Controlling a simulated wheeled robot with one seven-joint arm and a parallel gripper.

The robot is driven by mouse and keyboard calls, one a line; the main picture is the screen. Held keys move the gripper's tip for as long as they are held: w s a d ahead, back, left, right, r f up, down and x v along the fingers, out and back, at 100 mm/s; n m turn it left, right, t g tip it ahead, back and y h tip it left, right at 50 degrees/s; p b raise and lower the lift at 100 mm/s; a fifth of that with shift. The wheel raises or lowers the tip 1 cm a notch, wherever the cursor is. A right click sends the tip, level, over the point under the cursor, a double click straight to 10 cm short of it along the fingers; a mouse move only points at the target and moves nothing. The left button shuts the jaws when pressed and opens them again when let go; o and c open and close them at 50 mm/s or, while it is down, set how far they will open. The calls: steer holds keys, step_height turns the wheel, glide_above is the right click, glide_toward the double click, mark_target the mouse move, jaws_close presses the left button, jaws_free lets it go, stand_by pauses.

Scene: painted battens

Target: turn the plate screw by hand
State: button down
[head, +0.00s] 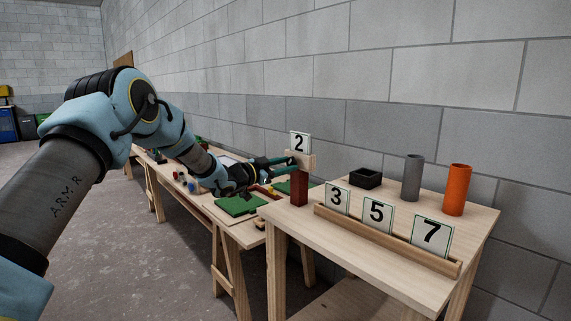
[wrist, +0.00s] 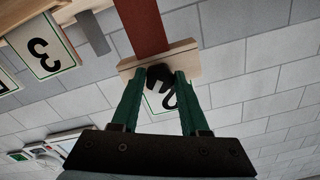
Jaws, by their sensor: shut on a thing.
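The plate screw shows as a black knob (wrist: 160,78) in the wrist view, against a pale wooden crosspiece (wrist: 187,60). My gripper (wrist: 165,80) has its green fingers shut on the knob, one on each side. The crosspiece tops a dark red post (head: 299,187) standing at the left end of the near table. A white number 2 card (head: 299,142) stands upright above the crosspiece and is partly covered by the knob and fingers in the wrist view. In the head view my gripper (head: 289,161) reaches the post's top from the left; the knob is too small to make out there.
The near table (head: 375,250) holds a wooden rack (head: 385,241) with cards 3, 5 and 7, a black open box (head: 366,178), a grey cylinder (head: 412,177) and an orange cylinder (head: 456,190). A workbench with green mats (head: 240,206) lies behind. The block wall is close.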

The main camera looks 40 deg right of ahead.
steer(key=shift+f, duration=0.1)
stand_by(0.3)
steer(key=shift+c, duration=2)
jaws_free()
steer(key=a+b, duration=0.2)
steer(key=a, duration=0.8)
steer(key=shift+w+a, duration=0.3)
steer(key=shift+a, duration=0.1)
